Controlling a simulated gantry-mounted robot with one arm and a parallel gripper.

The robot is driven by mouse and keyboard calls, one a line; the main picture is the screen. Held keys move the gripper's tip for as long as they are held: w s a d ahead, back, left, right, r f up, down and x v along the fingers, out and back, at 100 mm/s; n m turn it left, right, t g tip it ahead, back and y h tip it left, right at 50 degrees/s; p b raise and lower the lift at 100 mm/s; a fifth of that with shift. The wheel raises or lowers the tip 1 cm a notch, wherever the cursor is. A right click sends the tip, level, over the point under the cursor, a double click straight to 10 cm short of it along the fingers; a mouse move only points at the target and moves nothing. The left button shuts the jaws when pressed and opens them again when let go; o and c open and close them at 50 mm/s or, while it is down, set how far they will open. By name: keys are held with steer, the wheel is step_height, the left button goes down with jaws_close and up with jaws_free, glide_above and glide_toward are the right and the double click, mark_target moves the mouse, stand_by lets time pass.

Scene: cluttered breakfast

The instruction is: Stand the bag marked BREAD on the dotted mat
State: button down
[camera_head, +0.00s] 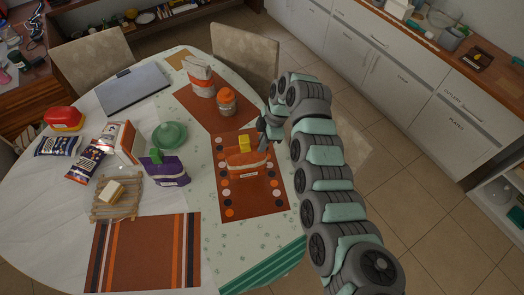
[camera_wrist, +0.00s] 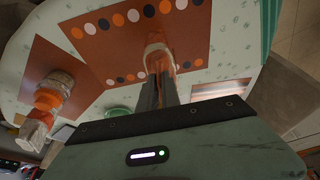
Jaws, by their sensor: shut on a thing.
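An orange bag (camera_head: 243,163) with a yellow clip on top and a pale label is over the middle of the dotted mat (camera_head: 252,201), a brown mat with black, white and orange dots along its edges. The label is too small to read. The bag looks roughly upright; I cannot tell whether its base touches the mat. My gripper (camera_head: 263,142) is at the bag's far right end, shut on it. In the wrist view, the bag (camera_wrist: 158,48) shows between the fingertips of my gripper (camera_wrist: 160,75), over the dotted mat (camera_wrist: 115,45).
A purple bag (camera_head: 168,171) with a green clip stands left of the mat. Behind are an orange-lidded jar (camera_head: 226,104), a pale bag (camera_head: 200,82) and a teal dish (camera_head: 169,136). A wooden rack (camera_head: 101,210) and striped mat (camera_head: 158,252) lie left. The dotted mat's front is clear.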

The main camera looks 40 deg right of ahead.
steer(key=shift+f, duration=2.85)
steer(key=c, duration=1.6)
jaws_free()
steer(key=shift+o, duration=0.2)
steer(key=b+v, duration=0.1)
steer(key=v, duration=1.1)
steer(key=shift+w, duration=0.1)
